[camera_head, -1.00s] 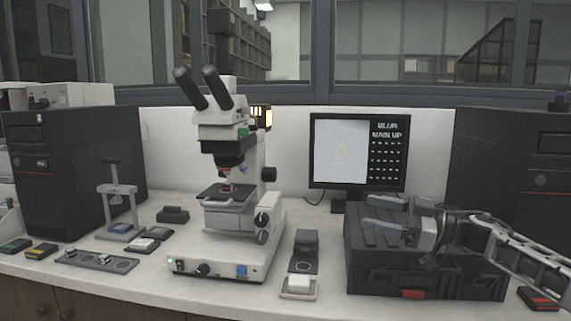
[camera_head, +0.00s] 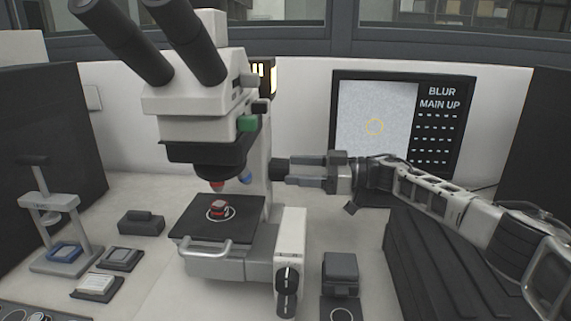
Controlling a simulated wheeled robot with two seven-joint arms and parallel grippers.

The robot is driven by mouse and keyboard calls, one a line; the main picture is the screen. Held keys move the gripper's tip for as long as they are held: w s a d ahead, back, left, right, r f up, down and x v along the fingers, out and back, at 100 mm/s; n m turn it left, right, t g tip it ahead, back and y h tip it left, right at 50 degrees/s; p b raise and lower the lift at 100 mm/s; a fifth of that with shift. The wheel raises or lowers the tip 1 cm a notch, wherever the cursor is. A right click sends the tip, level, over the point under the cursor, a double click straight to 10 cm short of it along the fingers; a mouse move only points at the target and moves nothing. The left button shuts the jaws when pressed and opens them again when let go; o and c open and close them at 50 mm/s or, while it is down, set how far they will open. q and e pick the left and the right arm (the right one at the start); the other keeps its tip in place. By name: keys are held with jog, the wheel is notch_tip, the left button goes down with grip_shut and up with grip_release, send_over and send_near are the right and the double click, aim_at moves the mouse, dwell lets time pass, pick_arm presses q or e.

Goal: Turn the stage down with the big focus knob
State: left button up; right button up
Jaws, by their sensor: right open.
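The white microscope stands left of centre with its black stage (camera_head: 190,232) under the objectives. A small red-topped sample (camera_head: 218,208) sits on the stage. A large black knob (camera_head: 276,169) sticks out from the right side of the column and looks like the big focus knob. Two smaller black dials (camera_head: 287,279) sit lower on the white block right of the stage. My right gripper (camera_head: 289,172) is open, with its fingers pointing left at the large knob. Its tips are at or just beside the knob; contact cannot be told. My left gripper is not in view.
A monitor (camera_head: 375,125) behind reads "BLUR MAIN UP". A black ribbed case (camera_head: 415,270) lies below my right arm. A small dark block (camera_head: 340,267) stands right of the microscope. A grey stand (camera_head: 50,215) and small trays are at the left.

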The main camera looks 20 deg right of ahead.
aim_at(289, 169)
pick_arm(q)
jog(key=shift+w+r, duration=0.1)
pick_arm(e)
jog(key=shift+x, duration=1.6)
jog(key=shift+w, duration=0.1)
jog(key=shift+d, duration=0.1)
jog(key=c, duration=1)
jog(key=shift+n, duration=0.3)
